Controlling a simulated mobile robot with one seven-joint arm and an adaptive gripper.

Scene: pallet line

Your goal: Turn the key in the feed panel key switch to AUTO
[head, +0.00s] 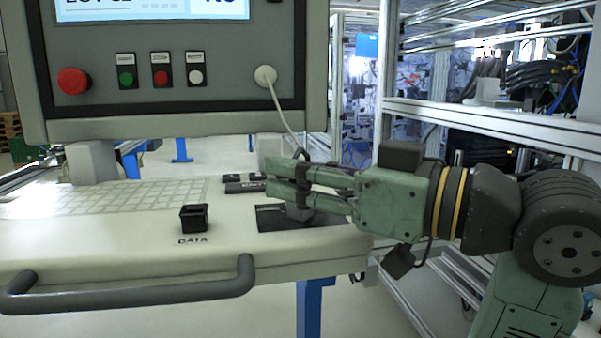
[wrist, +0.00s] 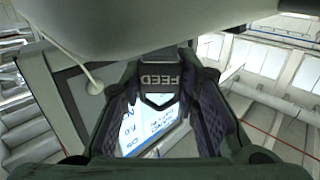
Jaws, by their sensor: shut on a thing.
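My gripper (head: 272,176) reaches in from the right above the pale shelf, its fingers pointing left. In the wrist view my gripper (wrist: 160,80) is shut on a dark piece lettered FEED (wrist: 158,81), which shows upside down between the fingers. This may be the key's head or tag; its lower part is hidden. A small grey block (head: 298,212) shows just below the fingers, over a black plate (head: 268,222) on the shelf. I cannot make out the key switch or an AUTO mark in either view.
A control panel (head: 215,95) with a red stop button (head: 73,81) and several smaller buttons hangs behind the shelf (head: 110,245). A pale cable (head: 284,115) drops from it toward my gripper. A black block (head: 194,219) stands by the DATA lettering. A handle (head: 130,292) runs along the front.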

